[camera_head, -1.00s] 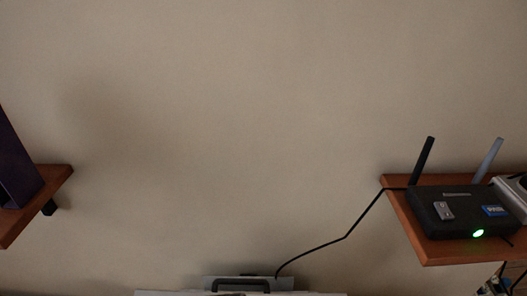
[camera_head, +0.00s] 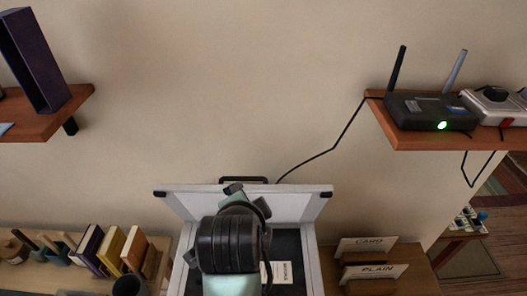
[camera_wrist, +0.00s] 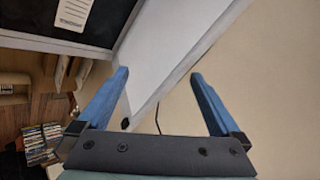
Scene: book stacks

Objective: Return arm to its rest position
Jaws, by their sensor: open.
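My gripper (camera_wrist: 160,92) is open and empty in the wrist view, with its two blue fingers spread apart. Behind the fingers are the pale lid of an open case (camera_wrist: 165,50) and the beige wall. In the head view my arm rises at the bottom middle, in front of the open case (camera_head: 312,207), and hides part of the case. The fingers cannot be made out in the head view. A white card (camera_head: 283,272) lies in the dark inside of the case, right of my arm.
A wall shelf (camera_head: 435,138) at right holds a black router (camera_head: 425,112) with a green light. Another shelf (camera_head: 40,125) at left holds a purple box (camera_head: 38,65). Several upright books (camera_head: 112,248) stand at lower left. Two label holders (camera_head: 368,246) stand right of the case.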

